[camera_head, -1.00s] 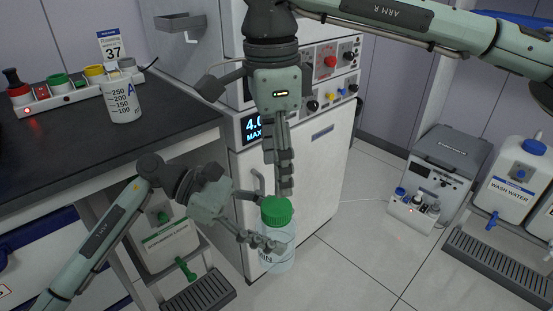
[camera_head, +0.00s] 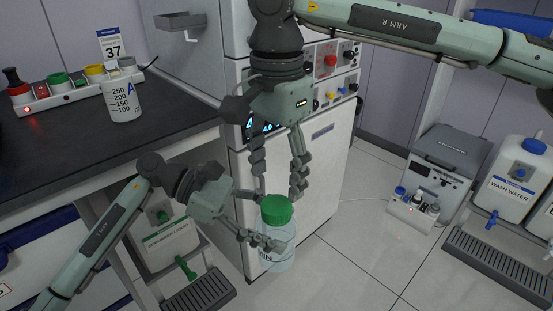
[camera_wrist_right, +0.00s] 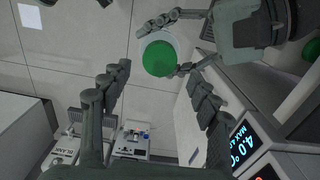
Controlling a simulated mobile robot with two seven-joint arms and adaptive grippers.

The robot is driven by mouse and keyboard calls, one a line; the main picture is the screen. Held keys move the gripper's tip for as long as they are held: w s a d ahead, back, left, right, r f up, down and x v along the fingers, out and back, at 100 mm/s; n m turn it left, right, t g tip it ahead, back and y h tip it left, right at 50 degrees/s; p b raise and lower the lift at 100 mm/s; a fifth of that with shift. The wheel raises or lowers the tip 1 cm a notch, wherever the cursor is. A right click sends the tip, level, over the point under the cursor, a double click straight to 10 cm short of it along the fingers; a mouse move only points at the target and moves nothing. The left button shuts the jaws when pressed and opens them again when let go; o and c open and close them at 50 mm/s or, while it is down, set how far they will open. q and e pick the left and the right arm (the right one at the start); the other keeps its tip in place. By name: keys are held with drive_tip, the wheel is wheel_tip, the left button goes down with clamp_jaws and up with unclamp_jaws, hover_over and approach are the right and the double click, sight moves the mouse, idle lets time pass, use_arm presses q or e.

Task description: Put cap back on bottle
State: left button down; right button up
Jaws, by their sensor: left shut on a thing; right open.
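The clear bottle (camera_head: 281,256) is held upright in the air by my left gripper (camera_head: 262,222), whose fingers are shut around its body. The green cap (camera_head: 276,209) sits on the bottle's mouth; how far it is screwed on I cannot tell. My right gripper (camera_head: 279,192) is open and empty, pointing down just above the cap, with its fingers apart. In the right wrist view the cap (camera_wrist_right: 160,58) shows from above, beyond the open right fingers (camera_wrist_right: 158,88), and the left gripper's fingers (camera_wrist_right: 170,17) are around the bottle.
A white cabinet unit (camera_head: 318,170) is directly behind the grippers. Wash water containers (camera_head: 515,190) and a grey device (camera_head: 447,165) stand at right. Floor between is clear.

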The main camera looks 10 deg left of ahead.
sight(277, 204)
wheel_tip(277, 204, down, 6)
drive_tip(key=shift+r, duration=0.1)
idle(0.4)
drive_tip(key=c, duration=1.2)
drive_tip(key=m, duration=0.6)
drive_tip(key=shift+m, duration=0.3)
drive_tip(key=m, duration=0.5)
drive_tip(key=o, duration=1.3)
drive_tip(key=shift+o, duration=0.2)
wheel_tip(277, 204, up, 12)
